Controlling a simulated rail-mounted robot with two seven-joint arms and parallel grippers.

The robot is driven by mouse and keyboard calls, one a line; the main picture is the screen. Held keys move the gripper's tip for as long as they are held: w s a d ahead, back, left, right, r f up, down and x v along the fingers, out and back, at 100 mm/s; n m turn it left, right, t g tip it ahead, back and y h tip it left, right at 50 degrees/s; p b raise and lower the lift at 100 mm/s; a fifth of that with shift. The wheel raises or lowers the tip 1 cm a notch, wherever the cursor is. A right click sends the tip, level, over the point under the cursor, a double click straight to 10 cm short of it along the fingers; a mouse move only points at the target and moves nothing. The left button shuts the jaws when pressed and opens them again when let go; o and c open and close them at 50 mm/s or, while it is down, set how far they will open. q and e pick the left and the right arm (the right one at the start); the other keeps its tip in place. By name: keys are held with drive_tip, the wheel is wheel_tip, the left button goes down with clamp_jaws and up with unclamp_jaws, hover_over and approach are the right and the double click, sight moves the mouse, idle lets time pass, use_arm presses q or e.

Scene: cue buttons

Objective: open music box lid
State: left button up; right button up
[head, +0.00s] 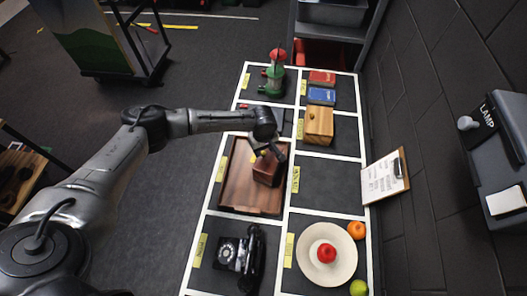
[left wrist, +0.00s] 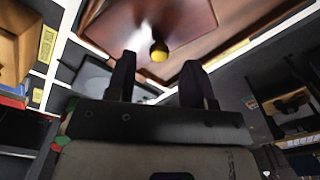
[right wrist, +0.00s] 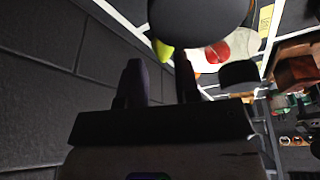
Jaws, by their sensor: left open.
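A small reddish-brown wooden box (head: 267,172) sits on a brown wooden tray (head: 238,192); I take it for the music box. My left gripper (head: 268,152) is just above it and hides part of its top. In the left wrist view, a yellow knob (left wrist: 159,51) on the box's wooden face (left wrist: 150,20) shows just beyond and between the open fingertips (left wrist: 159,62). I cannot tell whether they touch it. The lid looks closed. My right gripper (right wrist: 160,66) shows only in the right wrist view, with its fingers apart and nothing between them.
A lighter wooden box (head: 318,126) with a knob stands behind. A black telephone (head: 238,255) is in front. A plate (head: 340,262) with a red fruit (head: 326,253), an orange (head: 356,230) and a lime (head: 358,287) are at the front right. The cell right of the tray is clear.

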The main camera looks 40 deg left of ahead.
sight(268, 158)
use_arm(q)
drive_tip(key=shift+f, duration=1.15)
drive_tip(key=shift+c, duration=0.4)
clamp_jaws()
